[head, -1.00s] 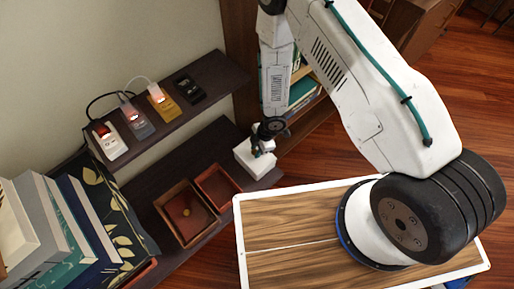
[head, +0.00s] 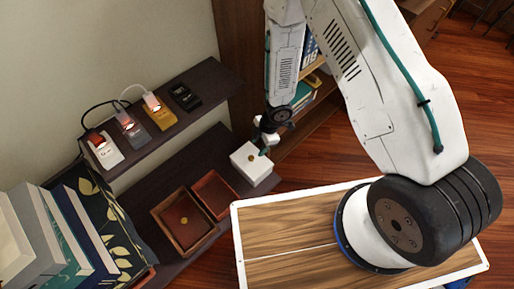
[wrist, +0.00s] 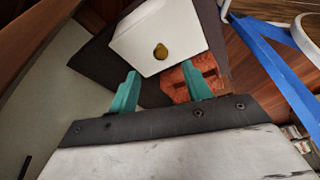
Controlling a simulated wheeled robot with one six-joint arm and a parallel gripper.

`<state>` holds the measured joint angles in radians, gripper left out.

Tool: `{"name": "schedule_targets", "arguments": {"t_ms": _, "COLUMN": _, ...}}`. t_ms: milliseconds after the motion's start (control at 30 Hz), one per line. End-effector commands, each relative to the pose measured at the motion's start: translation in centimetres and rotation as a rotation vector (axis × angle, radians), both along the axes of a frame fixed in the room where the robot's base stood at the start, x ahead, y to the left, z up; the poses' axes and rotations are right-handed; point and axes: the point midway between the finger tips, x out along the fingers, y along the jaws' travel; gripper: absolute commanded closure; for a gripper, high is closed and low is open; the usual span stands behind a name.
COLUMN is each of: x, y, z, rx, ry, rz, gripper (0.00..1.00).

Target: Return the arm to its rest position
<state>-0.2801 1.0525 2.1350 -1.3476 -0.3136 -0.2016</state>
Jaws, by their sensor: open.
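My gripper (wrist: 162,90) shows two teal fingers set apart with nothing between them in the wrist view. In the head view my gripper (head: 262,147) hangs down from the arm close beside a white box (head: 249,166) on the lower dark shelf. The white box (wrist: 150,28) lies just beyond the fingertips in the wrist view, with a small brass-coloured round piece (wrist: 160,51) on its face. I cannot tell whether the fingers touch the box.
Two reddish-brown trays (head: 156,213) sit on the lower shelf. The upper shelf (head: 213,77) holds several small devices (head: 158,112) with cables. Books (head: 75,240) stand at lower left. A dark bookcase (head: 305,115) is behind my arm. Open floor (head: 320,160) lies to the right.

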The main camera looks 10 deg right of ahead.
Motion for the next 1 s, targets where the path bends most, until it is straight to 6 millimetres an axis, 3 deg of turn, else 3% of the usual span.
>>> {"name": "schedule_targets", "arguments": {"t_ms": 667, "x": 0.0, "y": -0.7, "z": -0.2, "rx": -0.036, "ry": 0.002, "rz": -0.016, "gripper": 0.51}}
{"name": "schedule_targets", "arguments": {"t_ms": 867, "x": -0.7, "y": -4.7, "z": -0.6, "rx": -0.233, "ry": 0.023, "rz": -0.152, "gripper": 0.51}}
{"name": "schedule_targets", "arguments": {"t_ms": 1000, "x": 0.3, "y": -8.2, "z": 2.9, "rx": -0.401, "ry": 0.005, "rz": -0.321, "gripper": 0.51}}
